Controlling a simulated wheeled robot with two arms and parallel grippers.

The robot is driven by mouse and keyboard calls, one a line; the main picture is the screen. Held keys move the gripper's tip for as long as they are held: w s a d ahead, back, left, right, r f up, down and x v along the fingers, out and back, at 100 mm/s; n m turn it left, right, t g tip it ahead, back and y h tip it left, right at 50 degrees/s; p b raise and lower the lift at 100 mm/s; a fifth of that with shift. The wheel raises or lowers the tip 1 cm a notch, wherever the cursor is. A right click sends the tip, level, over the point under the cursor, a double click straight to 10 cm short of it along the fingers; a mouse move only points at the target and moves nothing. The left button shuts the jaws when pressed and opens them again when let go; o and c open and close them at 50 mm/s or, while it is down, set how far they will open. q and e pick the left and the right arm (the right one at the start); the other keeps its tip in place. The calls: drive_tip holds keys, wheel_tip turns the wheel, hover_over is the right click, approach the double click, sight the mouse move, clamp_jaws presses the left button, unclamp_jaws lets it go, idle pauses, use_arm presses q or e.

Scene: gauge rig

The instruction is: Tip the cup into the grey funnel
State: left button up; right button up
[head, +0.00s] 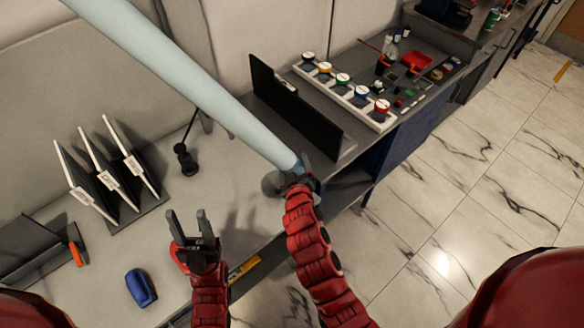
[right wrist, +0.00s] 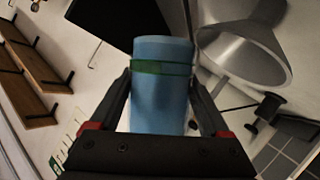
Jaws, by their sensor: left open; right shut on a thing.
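In the right wrist view, a blue cup (right wrist: 160,105) with a green band stands between the fingers of my right gripper (right wrist: 160,88), which is shut on it. A large grey funnel (right wrist: 242,58) shows just beyond the cup to the upper right, apart from it as far as I can tell. In the head view my right gripper (head: 304,174) is over the bench's front edge, and a rounded grey shape beside it may be the funnel. The cup's contents are hidden. My left gripper (head: 188,226) is open and empty above the bench.
A long pale-blue bar (head: 180,80) slants from the upper left to my right gripper. White panels in a rack (head: 103,172), a black stand (head: 185,158) and a blue object (head: 141,287) are on the left. A black panel (head: 292,105) and tray of jars (head: 345,92) are beyond.

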drive_tip(key=shift+d+f+n+t+h+b, duration=0.15)
drive_tip(key=shift+f+n+t+h+b, duration=0.2)
drive_tip(key=shift+n+b, duration=0.5)
drive_tip(key=shift+d+f+n+t+h+b, duration=0.15)
drive_tip(key=shift+n+t+h+b, duration=0.2)
drive_tip(key=shift+n+h+b, duration=0.35)
drive_tip(key=n, duration=0.1)
drive_tip(key=n+t+b, duration=0.1)
drive_tip(key=n, duration=0.1)
drive_tip(key=shift+a+r+h, duration=0.15)
drive_tip(key=shift+r+h, duration=0.05)
drive_tip(key=shift+h, duration=0.15)
drive_tip(key=shift+a+r+n+t+b, duration=0.15)
drive_tip(key=shift+r+n+t+b, duration=0.25)
drive_tip(key=shift+n+b, duration=0.7)
drive_tip(key=shift+s+a+r+n+t+h+b, duration=0.15)
drive_tip(key=shift+r+n+t, duration=0.25)
drive_tip(key=shift+n, duration=0.4)
drive_tip(key=shift+w+a+r+n+t+h+b, duration=0.15)
drive_tip(key=shift+a+r+n+t+b, duration=0.25)
drive_tip(key=shift+n, duration=0.35)
drive_tip(key=shift+s+d, duration=0.1)
drive_tip(key=shift+d, duration=0.05)
